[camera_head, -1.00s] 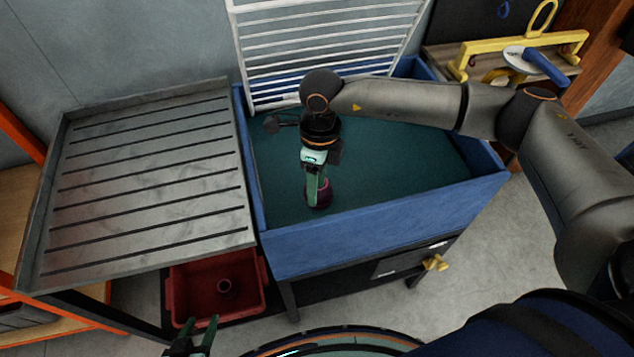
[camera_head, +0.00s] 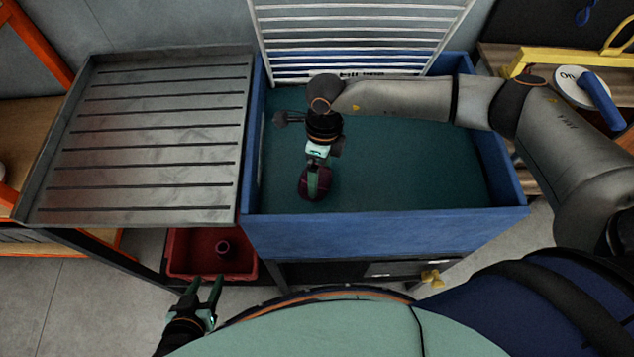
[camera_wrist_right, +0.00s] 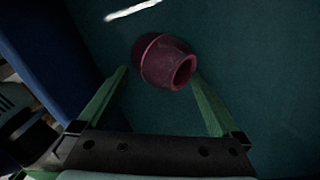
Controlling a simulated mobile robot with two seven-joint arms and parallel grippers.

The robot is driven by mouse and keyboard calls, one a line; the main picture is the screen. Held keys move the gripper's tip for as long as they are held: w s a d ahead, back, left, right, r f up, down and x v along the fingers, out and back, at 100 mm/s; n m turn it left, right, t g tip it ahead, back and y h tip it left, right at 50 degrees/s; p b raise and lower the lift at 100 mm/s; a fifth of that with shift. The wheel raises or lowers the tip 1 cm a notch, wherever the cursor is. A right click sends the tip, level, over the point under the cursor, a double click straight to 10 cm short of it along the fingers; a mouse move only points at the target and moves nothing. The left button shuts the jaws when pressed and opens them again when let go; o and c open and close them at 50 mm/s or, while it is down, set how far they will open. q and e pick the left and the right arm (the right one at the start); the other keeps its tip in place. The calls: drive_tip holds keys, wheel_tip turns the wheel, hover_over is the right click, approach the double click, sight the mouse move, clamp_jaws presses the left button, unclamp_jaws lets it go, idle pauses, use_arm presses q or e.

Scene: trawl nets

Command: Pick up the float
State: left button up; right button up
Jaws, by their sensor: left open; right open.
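The float (camera_head: 304,184) is a dark maroon, barrel-shaped piece with a hole in its end. It lies on the dark green floor of the blue-walled bin (camera_head: 385,233), near the front left wall. My right gripper (camera_head: 316,186) is over it in the head view and covers part of it. In the right wrist view the float (camera_wrist_right: 163,62) shows between and just past the tips of the open fingers (camera_wrist_right: 158,76); I cannot tell whether they touch it. My left gripper (camera_head: 208,287) is open and empty, low in front of the red tub.
A grey slotted tray table (camera_head: 160,130) stands left of the bin. The red tub (camera_head: 180,255) below holds a similar maroon piece (camera_head: 222,249). A white slatted rack (camera_head: 360,40) leans at the back. The bin's right side is clear.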

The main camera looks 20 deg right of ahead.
drive_tip(key=f, duration=0.2)
drive_tip(key=a+f, duration=0.1)
drive_tip(key=f, duration=0.2)
drive_tip(key=shift+s+a+f+p, duration=0.1)
drive_tip(key=shift+p, duration=0.25)
clamp_jaws()
idle(0.6)
